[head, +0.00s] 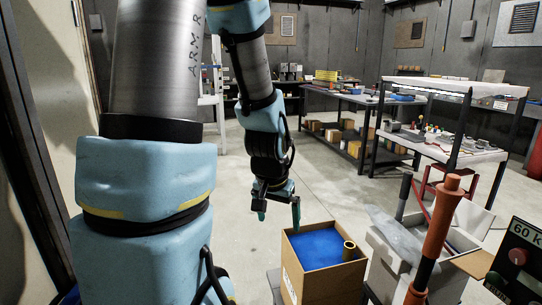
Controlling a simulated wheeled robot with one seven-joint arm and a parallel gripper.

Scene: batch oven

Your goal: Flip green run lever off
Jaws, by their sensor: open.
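No green run lever can be made out in the head view. A dark control panel (510,285) is cut off by the right edge. It has a pale label reading "60 K", a round red part and a small green spot at its left that is too small to identify. My gripper (279,214) hangs pointing down near the middle of the view, its two teal fingers spread apart with nothing between them. It appears above the back left of a cardboard box, well left of the panel.
An upright orange-handled tool (441,217) stands between box and panel, beside an open grey-white bin (386,268). Workbenches (345,98) with goods stand behind. The floor left of the benches is clear.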

